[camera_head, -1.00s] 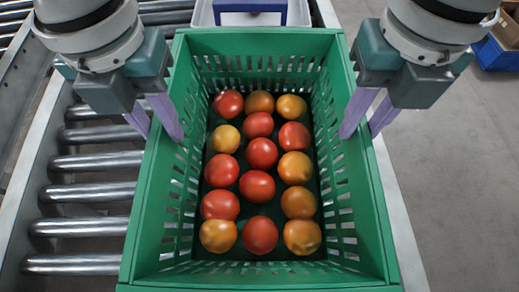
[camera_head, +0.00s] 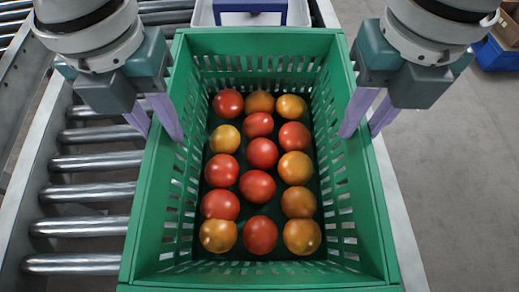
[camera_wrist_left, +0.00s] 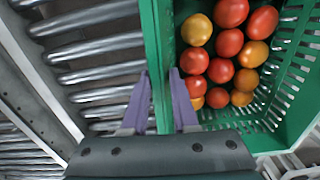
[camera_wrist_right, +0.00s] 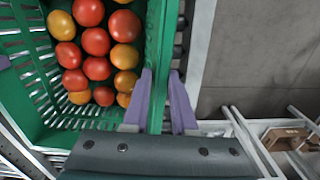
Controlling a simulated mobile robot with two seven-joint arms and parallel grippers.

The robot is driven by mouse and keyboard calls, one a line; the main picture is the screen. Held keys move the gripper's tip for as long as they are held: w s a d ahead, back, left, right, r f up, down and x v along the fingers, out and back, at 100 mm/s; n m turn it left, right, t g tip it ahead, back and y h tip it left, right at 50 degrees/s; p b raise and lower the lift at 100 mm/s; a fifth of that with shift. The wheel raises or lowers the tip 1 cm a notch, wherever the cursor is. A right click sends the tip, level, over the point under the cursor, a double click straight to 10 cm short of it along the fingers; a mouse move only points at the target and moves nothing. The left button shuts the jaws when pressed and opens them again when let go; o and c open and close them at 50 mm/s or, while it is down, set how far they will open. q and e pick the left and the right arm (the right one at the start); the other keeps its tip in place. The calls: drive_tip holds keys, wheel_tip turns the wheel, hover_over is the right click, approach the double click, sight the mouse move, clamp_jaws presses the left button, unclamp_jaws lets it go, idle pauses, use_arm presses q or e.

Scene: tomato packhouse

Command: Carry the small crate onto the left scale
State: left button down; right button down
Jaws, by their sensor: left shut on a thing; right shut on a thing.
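The small crate (camera_head: 150,225) is green, with slotted walls, and fills the middle of the head view. Several red and orange tomatoes (camera_head: 261,153) lie in it. My left gripper (camera_head: 156,118) is shut on the crate's left wall; in the left wrist view its purple fingers (camera_wrist_left: 160,100) stand on both sides of the rim. My right gripper (camera_head: 366,115) is shut on the right wall; in the right wrist view its fingers (camera_wrist_right: 162,100) straddle that rim. The crate looks level. Its underside is hidden. I cannot identify the left scale in these frames.
A roller conveyor (camera_head: 90,192) with metal rollers runs along the left. A pale tray with a blue frame (camera_head: 250,10) is beyond the crate's far end. A blue bin (camera_head: 497,52) stands at far right on grey open floor (camera_head: 450,170).

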use_arm(q)
drive_tip(key=shift+r, duration=0.15)
use_arm(e)
drive_tip(key=shift+r, duration=0.15)
